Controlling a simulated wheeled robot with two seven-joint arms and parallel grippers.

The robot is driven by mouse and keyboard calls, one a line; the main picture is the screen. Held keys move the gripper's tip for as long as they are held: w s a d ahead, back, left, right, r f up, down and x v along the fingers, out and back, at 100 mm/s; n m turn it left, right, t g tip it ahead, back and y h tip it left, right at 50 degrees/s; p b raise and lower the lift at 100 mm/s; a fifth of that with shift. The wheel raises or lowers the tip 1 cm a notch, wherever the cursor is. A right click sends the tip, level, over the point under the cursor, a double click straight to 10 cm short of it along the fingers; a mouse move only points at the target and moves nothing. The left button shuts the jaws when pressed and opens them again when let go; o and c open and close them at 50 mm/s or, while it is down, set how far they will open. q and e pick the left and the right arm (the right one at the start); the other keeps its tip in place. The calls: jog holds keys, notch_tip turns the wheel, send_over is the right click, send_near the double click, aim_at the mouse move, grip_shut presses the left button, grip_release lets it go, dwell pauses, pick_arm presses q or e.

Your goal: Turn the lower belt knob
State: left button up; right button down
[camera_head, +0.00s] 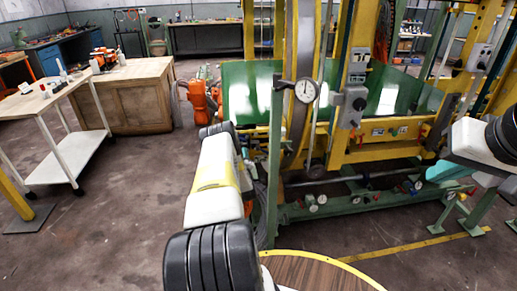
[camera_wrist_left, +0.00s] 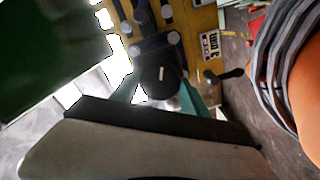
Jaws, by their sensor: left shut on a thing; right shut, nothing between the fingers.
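In the left wrist view a round black knob (camera_wrist_left: 160,78) with a white mark sits on a dark mount against a yellow panel (camera_wrist_left: 199,40). The teal fingers of my left gripper (camera_wrist_left: 160,97) are on both sides of the knob and shut on it. In the head view my left arm reaches toward the machine, and its gripper cannot be made out there. My right gripper (camera_head: 447,172) has teal fingers, is shut and empty, and hangs in front of the machine's right side. I cannot tell which knob in the head view is the held one.
The yellow and green machine (camera_head: 390,150) fills the middle and right, with a dial gauge (camera_head: 305,90) and a grey control box (camera_head: 350,104). A white cart (camera_head: 75,160) and a wooden workbench (camera_head: 130,85) stand at left. The floor (camera_head: 100,235) at lower left is clear.

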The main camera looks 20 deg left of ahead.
pick_arm(q)
jog(key=shift+d+m, duration=0.1)
jog(key=shift+m, duration=4.8)
jog(key=shift+f, duration=0.1)
jog(key=o, duration=1.4)
jog(key=shift+c, duration=0.2)
jog(key=shift+s, duration=0.15)
jog(key=v, duration=0.7)
jog(key=shift+s, duration=0.25)
jog(key=shift+d, duration=0.15)
